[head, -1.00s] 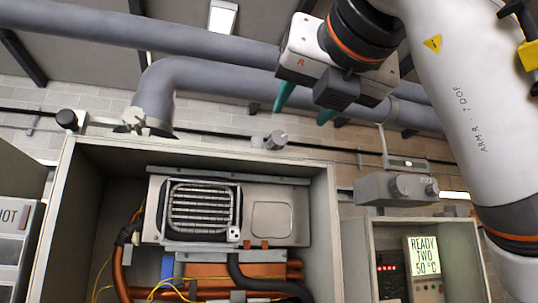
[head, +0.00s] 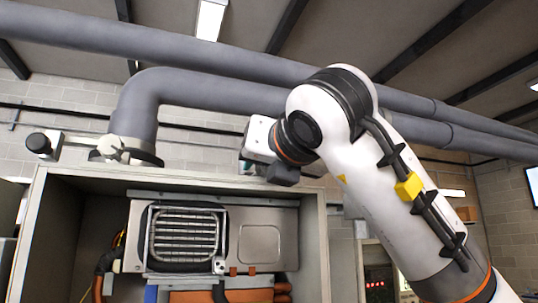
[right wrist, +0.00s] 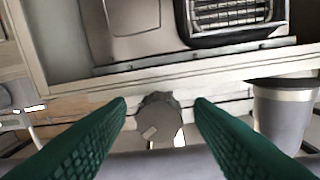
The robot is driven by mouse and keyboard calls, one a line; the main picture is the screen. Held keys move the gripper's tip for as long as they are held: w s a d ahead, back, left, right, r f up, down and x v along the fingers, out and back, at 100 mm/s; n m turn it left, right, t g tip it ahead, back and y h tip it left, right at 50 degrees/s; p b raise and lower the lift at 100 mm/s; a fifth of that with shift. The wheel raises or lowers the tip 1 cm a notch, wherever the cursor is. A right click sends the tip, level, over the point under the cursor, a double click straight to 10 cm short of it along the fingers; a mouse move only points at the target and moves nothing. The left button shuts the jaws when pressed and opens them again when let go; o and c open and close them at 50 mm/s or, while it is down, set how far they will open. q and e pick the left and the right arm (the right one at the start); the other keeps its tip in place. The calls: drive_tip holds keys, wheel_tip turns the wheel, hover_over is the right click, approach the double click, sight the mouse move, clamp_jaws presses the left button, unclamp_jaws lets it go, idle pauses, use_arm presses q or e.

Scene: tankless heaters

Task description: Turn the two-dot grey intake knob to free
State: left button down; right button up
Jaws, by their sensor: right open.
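A grey knob (right wrist: 157,104) sits near the top edge of the heater cabinet, between my right fingers in the right wrist view. I cannot make out any dots on it. My right gripper (right wrist: 161,101) is open, with one green finger on each side of the knob in the picture; no contact can be made out. In the head view, the right gripper's body (head: 260,140) is at the cabinet's top edge. Its fingers and the grey knob are hidden there. My left gripper is not in view.
The open cabinet (head: 322,240) holds a finned heater unit (head: 185,238). A dark-ended knob (head: 40,143) and a pipe flange (head: 125,150) stand at its top left. Thick grey pipes (head: 210,92) run behind and above. A second box with red lights (head: 377,284) is partly behind my arm.

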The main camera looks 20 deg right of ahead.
drive_tip(key=shift+c, duration=0.2)
drive_tip(key=shift+w, duration=0.1)
drive_tip(key=c, duration=1)
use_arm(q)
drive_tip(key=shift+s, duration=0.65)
use_arm(e)
drive_tip(key=shift+o, duration=0.2)
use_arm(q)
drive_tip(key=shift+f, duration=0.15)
use_arm(e)
drive_tip(key=shift+f+n, duration=0.1)
drive_tip(key=shift+n, duration=0.2)
use_arm(q)
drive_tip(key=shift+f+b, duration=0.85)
drive_tip(key=shift+b, duration=0.15)
use_arm(e)
drive_tip(key=n, duration=0.9)
drive_tip(key=shift+d+n, duration=0.15)
drive_tip(key=shift+n, duration=0.25)
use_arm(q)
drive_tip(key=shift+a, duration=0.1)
